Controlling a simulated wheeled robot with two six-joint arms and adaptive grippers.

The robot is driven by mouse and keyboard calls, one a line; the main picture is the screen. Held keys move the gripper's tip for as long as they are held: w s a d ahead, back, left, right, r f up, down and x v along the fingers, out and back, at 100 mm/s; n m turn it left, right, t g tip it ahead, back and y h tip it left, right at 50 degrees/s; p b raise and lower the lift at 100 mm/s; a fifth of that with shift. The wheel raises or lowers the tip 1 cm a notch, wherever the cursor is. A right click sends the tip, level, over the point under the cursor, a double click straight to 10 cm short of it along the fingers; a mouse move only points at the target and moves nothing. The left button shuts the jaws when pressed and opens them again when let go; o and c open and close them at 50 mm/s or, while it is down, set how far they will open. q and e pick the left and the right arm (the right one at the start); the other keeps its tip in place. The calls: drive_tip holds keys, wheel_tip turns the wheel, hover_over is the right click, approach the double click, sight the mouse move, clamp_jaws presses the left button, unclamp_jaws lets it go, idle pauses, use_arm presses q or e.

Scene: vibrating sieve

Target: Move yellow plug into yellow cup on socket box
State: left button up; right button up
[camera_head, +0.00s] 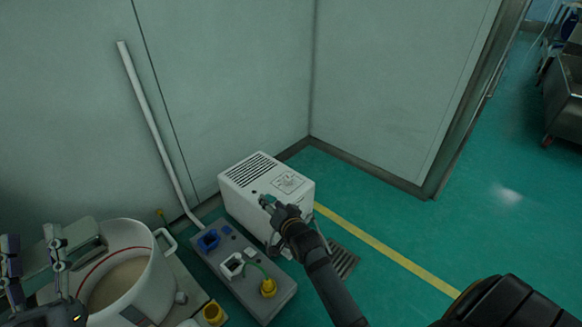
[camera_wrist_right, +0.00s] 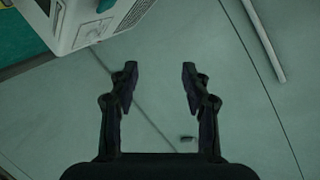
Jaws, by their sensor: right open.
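The grey socket box (camera_head: 258,300) lies on the floor in the head view. A second yellow piece (camera_head: 213,313) shows at the bottom, left of the box. My right gripper (camera_head: 270,203) is in front of the white vented unit, above and behind the socket box. Its fingers are apart and empty in the wrist view (camera_wrist_right: 158,75). My left gripper (camera_head: 33,255) is at the left edge, fingers apart, by the sieve.
A blue socket (camera_head: 208,240) and a white socket (camera_head: 232,265) are on the socket box. The white vented unit (camera_head: 250,180) stands behind it. The round white sieve (camera_head: 125,275) is to the left.

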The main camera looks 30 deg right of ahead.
drive_tip(key=s+r+n+t+y, duration=0.1)
drive_tip(key=s+r+n+t, duration=0.3)
drive_tip(key=r, duration=0.9)
drive_tip(key=s+r+n+t+y, duration=0.1)
drive_tip(key=s+r+n+t, duration=0.4)
drive_tip(key=s+r, duration=0.5)
wheel_tip(320, 180, up, 4)
drive_tip(key=shift+s+a+f+n+t, duration=0.1)
drive_tip(key=shift+s+a+n+t, duration=0.2)
drive_tip(key=shift+t, duration=0.7)
drive_tip(key=shift+w, duration=0.1)
